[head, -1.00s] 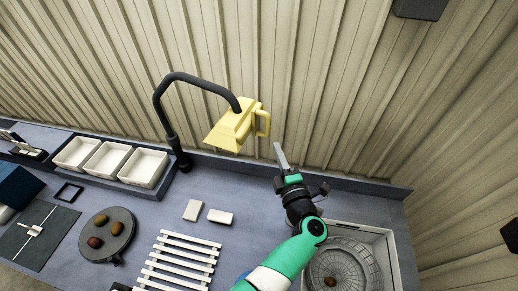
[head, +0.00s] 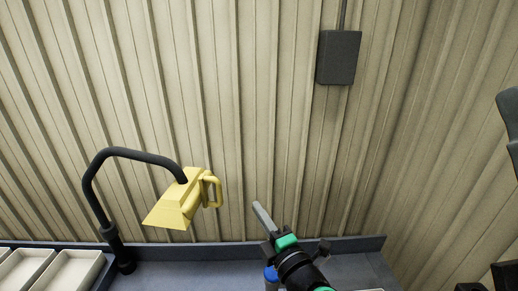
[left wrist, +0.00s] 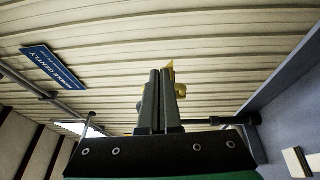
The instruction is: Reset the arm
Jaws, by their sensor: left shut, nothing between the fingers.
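My left gripper (head: 263,213) is raised above the worktop in front of the ribbed wall, its fingers pointing up and to the left in the head view. In the left wrist view the two dark fingers (left wrist: 161,98) lie together with nothing between them. The fingers are apart from the yellow lamp. No right gripper can be made out.
The yellow lamp (head: 178,203) hangs from a black curved arm (head: 92,185) left of my gripper. White trays (head: 70,270) stand at lower left. A dark box (head: 338,57) is on the wall. The left wrist view shows a blue sign (left wrist: 52,68) and pale blocks (left wrist: 297,162).

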